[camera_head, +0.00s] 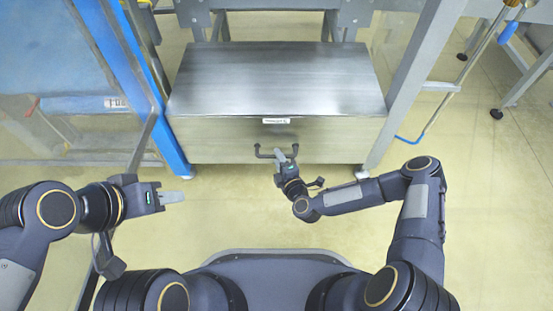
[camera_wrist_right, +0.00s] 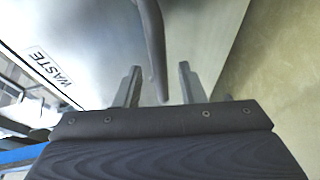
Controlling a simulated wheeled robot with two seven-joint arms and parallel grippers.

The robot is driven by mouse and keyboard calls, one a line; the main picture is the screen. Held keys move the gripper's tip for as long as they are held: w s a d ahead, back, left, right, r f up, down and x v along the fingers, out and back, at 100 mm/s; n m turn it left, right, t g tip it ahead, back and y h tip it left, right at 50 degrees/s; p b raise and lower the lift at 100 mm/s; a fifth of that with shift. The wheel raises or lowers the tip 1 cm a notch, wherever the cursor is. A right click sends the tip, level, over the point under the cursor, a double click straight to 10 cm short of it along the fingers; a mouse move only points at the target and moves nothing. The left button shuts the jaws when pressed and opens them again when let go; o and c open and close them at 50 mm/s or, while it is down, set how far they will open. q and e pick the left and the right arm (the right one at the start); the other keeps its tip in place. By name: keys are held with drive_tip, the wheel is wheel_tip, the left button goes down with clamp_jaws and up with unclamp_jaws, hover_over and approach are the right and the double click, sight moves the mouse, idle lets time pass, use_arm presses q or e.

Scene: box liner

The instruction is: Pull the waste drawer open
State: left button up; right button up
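The waste drawer (camera_head: 225,140) is a brushed-metal box front below a steel top, and it appears shut. A dark bar handle (camera_head: 262,152) is on its front, under a small white label (camera_head: 276,121). My right gripper (camera_head: 284,154) is at the handle, covering part of it. In the right wrist view the gripper (camera_wrist_right: 158,85) is open, with the dark handle (camera_wrist_right: 152,40) between its two fingers and gaps on both sides. A "WASTE" label (camera_wrist_right: 50,67) shows on the drawer there. My left gripper (camera_head: 174,198) is away from the drawer; its finger opening cannot be made out.
A blue-edged frame post (camera_head: 168,130) stands left of the drawer, and a grey post (camera_head: 408,85) stands right of it. A blue panel (camera_head: 55,50) is at the upper left. The yellowish floor (camera_head: 230,215) before the drawer is free apart from my arms.

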drive_tip(key=shift+x, duration=1.05)
drive_tip(key=shift+c, duration=0.4)
clamp_jaws()
